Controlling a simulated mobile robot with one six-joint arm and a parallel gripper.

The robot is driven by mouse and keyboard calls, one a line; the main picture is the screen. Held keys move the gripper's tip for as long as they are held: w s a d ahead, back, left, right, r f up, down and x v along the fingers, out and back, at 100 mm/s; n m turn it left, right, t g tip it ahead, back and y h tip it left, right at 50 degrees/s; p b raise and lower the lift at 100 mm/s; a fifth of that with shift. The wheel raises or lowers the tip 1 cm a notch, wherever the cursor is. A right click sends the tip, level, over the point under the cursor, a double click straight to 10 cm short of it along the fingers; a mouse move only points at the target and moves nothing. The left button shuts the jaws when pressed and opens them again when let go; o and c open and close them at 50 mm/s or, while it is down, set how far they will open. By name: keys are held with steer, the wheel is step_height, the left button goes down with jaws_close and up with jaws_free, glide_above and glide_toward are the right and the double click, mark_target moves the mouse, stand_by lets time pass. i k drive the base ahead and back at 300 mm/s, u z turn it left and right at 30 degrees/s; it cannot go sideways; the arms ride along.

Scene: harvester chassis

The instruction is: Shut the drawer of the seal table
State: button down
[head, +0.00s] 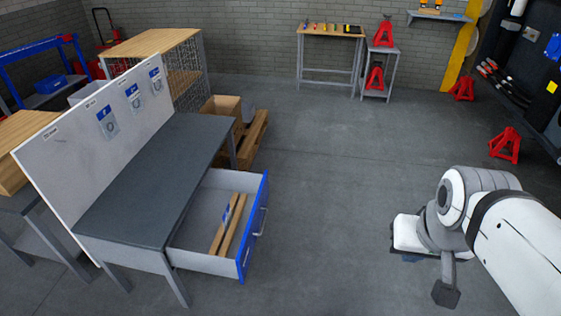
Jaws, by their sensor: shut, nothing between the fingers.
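The seal table (150,185) has a dark grey top and grey legs and stands at the left. Its drawer (190,235) is pulled well out toward the right. The drawer has grey walls, a blue front (250,240) and a bar handle (261,221) on its outer face. Two wooden strips (228,225) and a small blue item lie inside. My gripper (446,293) is shut and empty at the lower right, over the floor, well to the right of the drawer front and apart from it. Its fingertips are small and dark in this view.
Open grey floor (330,190) lies between the drawer and my arm. A white board (95,130) with blue-marked packets stands behind the table. A wooden crate (222,107) and pallet (250,140) sit beyond its far end. Red stands (505,146) are at the right.

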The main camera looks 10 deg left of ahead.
mark_target(199, 242)
steer(key=u, duration=0.3)
steer(key=i, duration=1.85)
steer(key=u, duration=0.35)
steer(key=k, duration=0.7)
steer(key=u, duration=0.25)
steer(key=i, duration=0.75)
steer(key=z, duration=0.15)
